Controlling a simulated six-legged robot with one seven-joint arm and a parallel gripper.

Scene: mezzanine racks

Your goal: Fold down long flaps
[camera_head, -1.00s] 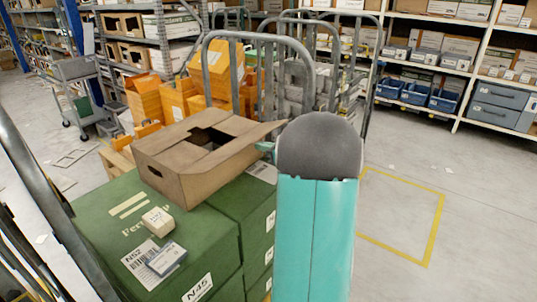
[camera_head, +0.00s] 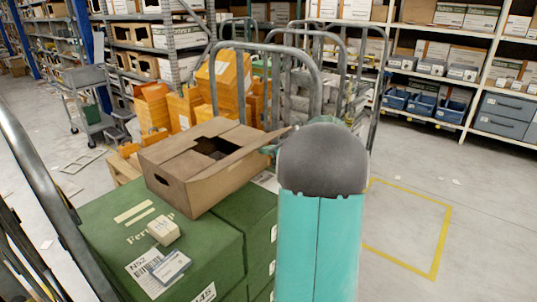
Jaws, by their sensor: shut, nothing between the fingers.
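An open brown cardboard box (camera_head: 205,180) sits on the green boxes, with a hand hole in its left side. Top flaps (camera_head: 178,155) lie inward over its left and far parts, leaving a dark opening near the middle. One flap (camera_head: 270,139) on the right sticks outward, roughly level with the rim. My gripper (camera_head: 268,149) shows only as a small teal piece beside that right flap. It is shut and empty; my grey and teal arm hides most of it. I cannot tell whether it touches the flap.
The green boxes (camera_head: 120,215) carry a small cream box (camera_head: 163,230) and a small white-and-grey box (camera_head: 171,266) in front. Grey cart rails (camera_head: 316,90) stand behind, with orange bins (camera_head: 225,85) beyond. Clear floor with a yellow outline (camera_head: 436,240) lies right.

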